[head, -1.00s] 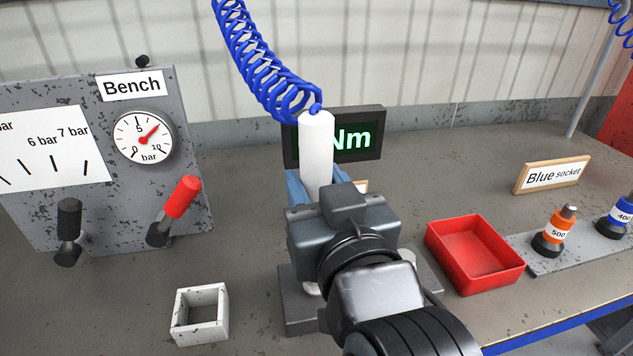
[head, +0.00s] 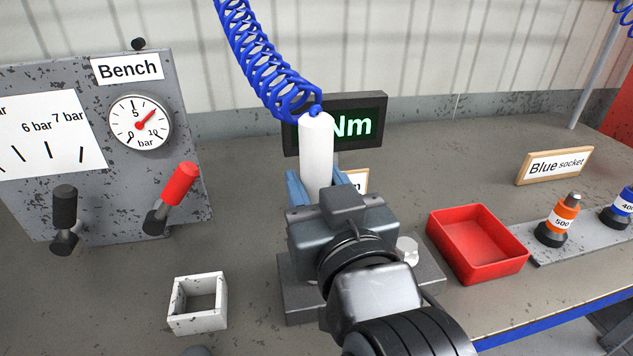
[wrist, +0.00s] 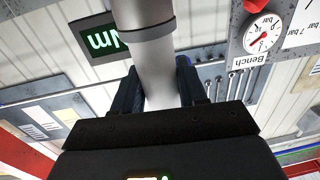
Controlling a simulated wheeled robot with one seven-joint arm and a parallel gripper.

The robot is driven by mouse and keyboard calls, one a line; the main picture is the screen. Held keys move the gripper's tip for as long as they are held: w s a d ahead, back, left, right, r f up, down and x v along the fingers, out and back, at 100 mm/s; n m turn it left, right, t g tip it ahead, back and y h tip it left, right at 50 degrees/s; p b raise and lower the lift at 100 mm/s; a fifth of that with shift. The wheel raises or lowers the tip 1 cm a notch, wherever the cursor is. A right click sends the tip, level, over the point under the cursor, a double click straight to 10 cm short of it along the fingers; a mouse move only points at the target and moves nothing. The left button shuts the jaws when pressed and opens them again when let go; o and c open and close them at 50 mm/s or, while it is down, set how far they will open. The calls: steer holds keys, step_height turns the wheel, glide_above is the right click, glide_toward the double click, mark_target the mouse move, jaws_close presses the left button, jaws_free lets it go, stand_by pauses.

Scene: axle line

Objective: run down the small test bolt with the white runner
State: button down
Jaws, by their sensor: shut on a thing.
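The white runner (head: 316,150) is a white upright cylinder hanging from a coiled blue hose. My gripper (head: 318,184) is shut on it, with a blue finger on either side of its lower part. In the wrist view the runner (wrist: 158,70) appears as a pale grey cylinder with a darker band, between the fingers. A grey block (head: 300,303) stands below and behind my gripper. A silver round-headed piece (head: 407,250) shows on the block's right side; I cannot tell whether it is the small test bolt. My gripper hides the runner's lower end and the block's middle.
A display reading Nm (head: 362,124) stands behind the runner, partly covered. At left are a bench panel (head: 70,205) with gauge and levers and a white square frame (head: 197,322). A red tray (head: 478,270) and sockets including an orange one (head: 557,222) stand at right.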

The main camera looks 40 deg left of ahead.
mark_target(321, 152)
steer(key=shift+f+b, duration=0.45)
steer(key=shift+f, duration=0.35)
stand_by(2.4)
steer(key=shift+r+p, duration=3)
steer(key=shift+r, duration=0.65)
